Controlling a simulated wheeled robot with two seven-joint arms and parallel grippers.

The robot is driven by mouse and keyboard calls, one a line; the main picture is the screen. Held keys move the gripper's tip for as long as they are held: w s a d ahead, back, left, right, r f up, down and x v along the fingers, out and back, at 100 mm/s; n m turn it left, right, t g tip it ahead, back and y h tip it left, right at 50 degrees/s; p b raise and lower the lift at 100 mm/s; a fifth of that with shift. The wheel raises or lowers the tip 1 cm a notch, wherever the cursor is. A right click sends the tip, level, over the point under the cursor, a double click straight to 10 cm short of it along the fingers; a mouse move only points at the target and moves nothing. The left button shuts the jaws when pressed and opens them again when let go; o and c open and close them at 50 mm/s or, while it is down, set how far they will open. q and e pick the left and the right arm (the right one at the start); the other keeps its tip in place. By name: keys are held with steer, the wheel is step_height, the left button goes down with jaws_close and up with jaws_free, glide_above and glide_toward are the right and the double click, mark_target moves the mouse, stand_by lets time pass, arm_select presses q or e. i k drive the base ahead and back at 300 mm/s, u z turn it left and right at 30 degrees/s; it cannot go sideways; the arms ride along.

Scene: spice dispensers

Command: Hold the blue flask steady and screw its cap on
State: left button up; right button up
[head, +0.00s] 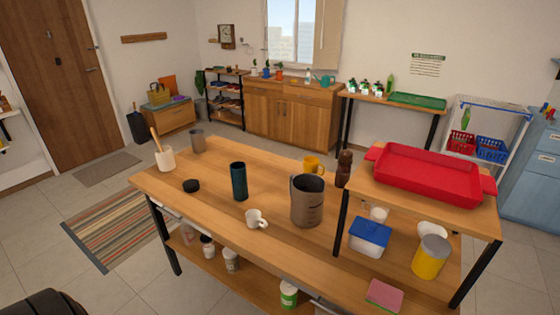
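The blue flask (239,184), a tall dark teal cylinder, stands upright on the wooden table (280,236), left of its middle. Its top looks open, with no cap on it. A small black round cap (191,186) lies on the table to the left of the flask, apart from it. Neither of my grippers is in view, and nothing is touching the flask or the cap.
A white mug (256,219) stands close in front of the flask. A large grey-brown pitcher (307,203) stands to its right, with a yellow mug (314,164) behind. A utensil crock (165,160) and grey cup (197,141) stand behind the cap. A raised shelf (372,186) occupies the right.

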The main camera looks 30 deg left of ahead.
mark_target(238, 170)
steer(key=u, duration=1.3)
